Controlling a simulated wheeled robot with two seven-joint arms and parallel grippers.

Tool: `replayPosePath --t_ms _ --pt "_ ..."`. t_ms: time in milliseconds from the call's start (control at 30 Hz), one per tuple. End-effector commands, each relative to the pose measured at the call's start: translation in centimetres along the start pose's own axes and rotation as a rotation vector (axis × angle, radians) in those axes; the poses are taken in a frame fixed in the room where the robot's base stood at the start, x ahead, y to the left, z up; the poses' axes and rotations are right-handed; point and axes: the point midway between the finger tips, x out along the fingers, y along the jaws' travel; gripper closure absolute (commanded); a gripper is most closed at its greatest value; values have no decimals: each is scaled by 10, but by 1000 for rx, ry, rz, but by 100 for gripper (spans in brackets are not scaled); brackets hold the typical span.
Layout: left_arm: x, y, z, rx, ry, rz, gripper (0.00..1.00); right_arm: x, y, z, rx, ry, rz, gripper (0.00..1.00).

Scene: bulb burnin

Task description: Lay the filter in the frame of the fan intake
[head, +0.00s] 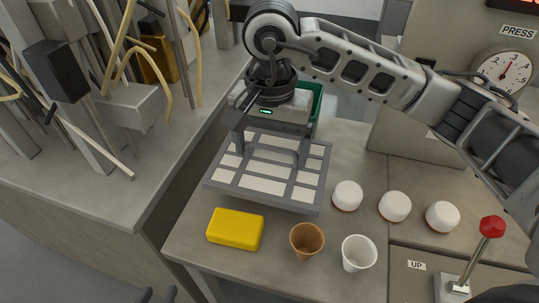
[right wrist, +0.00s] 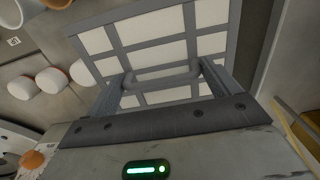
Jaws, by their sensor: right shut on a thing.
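The filter (head: 225,179), a grey grid panel with white cells, is under my right gripper (head: 270,150) at the table's left side. My right gripper is shut on the filter's grey bar handle, which shows between the fingers in the right wrist view (right wrist: 160,77). The panel looks about level; I cannot tell whether it touches the table. I cannot make out the fan intake frame; the panel and gripper hide what is beneath and behind them. Two dark tips of my left gripper (head: 160,295) show apart at the bottom edge of the head view, with nothing visible between them.
A yellow block (head: 235,229), a brown cup (head: 307,239) and a white cup (head: 358,252) stand in front. White round caps (head: 395,205) line the right. A green container (head: 317,98) is partly hidden behind my gripper. A red-knobbed lever (head: 491,228) stands at the right.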

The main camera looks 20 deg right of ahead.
Motion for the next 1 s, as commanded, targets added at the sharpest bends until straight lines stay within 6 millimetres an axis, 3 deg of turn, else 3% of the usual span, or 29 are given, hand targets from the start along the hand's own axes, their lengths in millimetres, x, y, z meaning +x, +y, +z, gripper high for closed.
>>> replayPosePath --t_ms 167,433,867,900,1000 --pt "1 0 2 2 -7 -1 64 11 -5 -8 1 -2 -1 37" --pt "-3 -1 -5 12 -7 -6 64 44 -7 -13 0 -2 -1 37" --pt "2 -2 3 13 -9 -4 64 54 -7 -13 0 1 -2 37" --pt "0 -1 0 12 -9 -3 64 51 -7 -13 0 1 -2 0" --pt "0 -1 -1 12 -7 -3 64 51 -7 -13 0 0 -2 0"
